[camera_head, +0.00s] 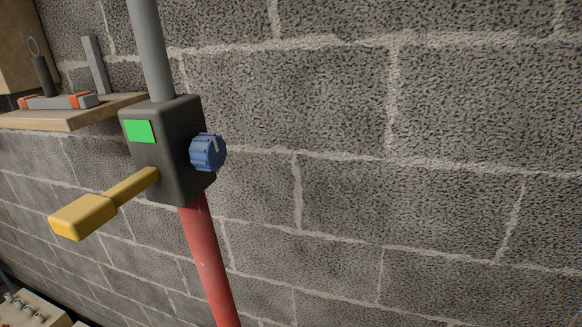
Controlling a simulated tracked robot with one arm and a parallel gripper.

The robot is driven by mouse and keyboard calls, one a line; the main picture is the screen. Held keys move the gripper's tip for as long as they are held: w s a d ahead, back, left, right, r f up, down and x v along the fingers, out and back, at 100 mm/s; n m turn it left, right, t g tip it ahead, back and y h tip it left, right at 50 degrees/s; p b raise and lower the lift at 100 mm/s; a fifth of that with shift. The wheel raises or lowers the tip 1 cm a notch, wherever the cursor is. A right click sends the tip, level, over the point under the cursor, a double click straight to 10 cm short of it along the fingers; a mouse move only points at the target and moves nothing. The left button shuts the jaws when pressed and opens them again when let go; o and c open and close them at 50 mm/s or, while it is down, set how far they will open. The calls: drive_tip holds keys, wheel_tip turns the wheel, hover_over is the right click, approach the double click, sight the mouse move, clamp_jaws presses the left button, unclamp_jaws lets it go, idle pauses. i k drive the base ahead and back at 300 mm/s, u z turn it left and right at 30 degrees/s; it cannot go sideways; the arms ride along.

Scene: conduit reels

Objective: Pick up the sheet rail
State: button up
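I cannot surely tell which thing is the sheet rail. On a wooden shelf (78,117) at the upper left lies a short grey bar (62,101) with orange bands near its ends. An upright flat grey strip (95,65) stands behind it, and a dark handle-like piece (40,76) with a wire ring on top stands at its left. My gripper does not show in this view, so its opening and its distance from these things cannot be seen.
A dark control box (172,180) with a green panel, blue knob (207,152) and yellow lever (84,215) sticks out between a grey pipe (151,50) and a red pipe (209,260). Grey block wall (400,180) fills the right. A pale surface with small fittings (28,308) is at lower left.

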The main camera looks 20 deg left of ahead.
sight(85, 100)
drive_tip(key=u, duration=1.5)
drive_tip(key=k, duration=0.3)
drive_tip(key=u, duration=0.4)
drive_tip(key=i, duration=1.4)
drive_tip(key=z, duration=0.45)
